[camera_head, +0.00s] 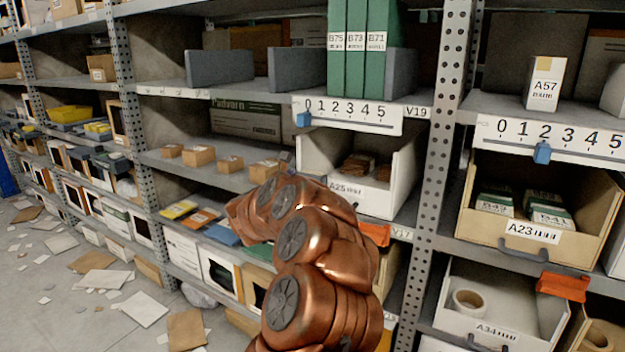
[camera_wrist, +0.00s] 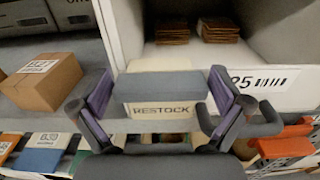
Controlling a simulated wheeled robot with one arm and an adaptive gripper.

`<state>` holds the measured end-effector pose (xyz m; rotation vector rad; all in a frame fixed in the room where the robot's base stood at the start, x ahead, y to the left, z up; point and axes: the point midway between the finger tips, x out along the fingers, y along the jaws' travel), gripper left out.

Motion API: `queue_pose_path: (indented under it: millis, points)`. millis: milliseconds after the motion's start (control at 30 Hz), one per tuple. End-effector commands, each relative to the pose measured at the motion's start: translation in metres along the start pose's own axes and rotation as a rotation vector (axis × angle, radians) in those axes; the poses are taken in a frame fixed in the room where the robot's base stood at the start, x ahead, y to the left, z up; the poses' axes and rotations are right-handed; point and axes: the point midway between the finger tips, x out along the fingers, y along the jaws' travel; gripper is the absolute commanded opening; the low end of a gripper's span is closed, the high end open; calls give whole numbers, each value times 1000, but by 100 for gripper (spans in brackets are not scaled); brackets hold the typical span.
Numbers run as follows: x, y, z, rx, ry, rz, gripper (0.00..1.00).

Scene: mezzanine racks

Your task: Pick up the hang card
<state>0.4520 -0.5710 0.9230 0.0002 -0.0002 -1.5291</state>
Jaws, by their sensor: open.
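The hang card (camera_wrist: 160,110), a pale piece with a dark grey upper band and the word RESTOCK, shows in the wrist view. It is in front of the shelf edge, just left of the bin labelled A25. My gripper (camera_wrist: 163,88) is open, with one purple-lined finger on each side of the card. I cannot tell whether either finger touches it. In the head view my copper-coloured arm hides the card and the gripper.
The white A25 bin (camera_head: 399,190) holds brown stacks; its grey handle (camera_wrist: 240,122) is close beside my right finger. A cardboard box (camera_wrist: 42,82) is at left. A perforated rack post (camera_head: 440,150) stands right of the bin. Papers litter the floor at left.

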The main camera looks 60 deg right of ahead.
Motion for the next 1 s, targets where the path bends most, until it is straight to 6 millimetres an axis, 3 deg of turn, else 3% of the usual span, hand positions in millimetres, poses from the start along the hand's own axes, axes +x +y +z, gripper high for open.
queue_pose_path:
  millis: [133,500,767,1000]
  points:
    - [0,0,0,0,0,1,98]
    - [-1,0,0,0,0,1,59]
    - [-1,0,1,0,0,1,58]
    - [-1,1,16,3,0,2,58]
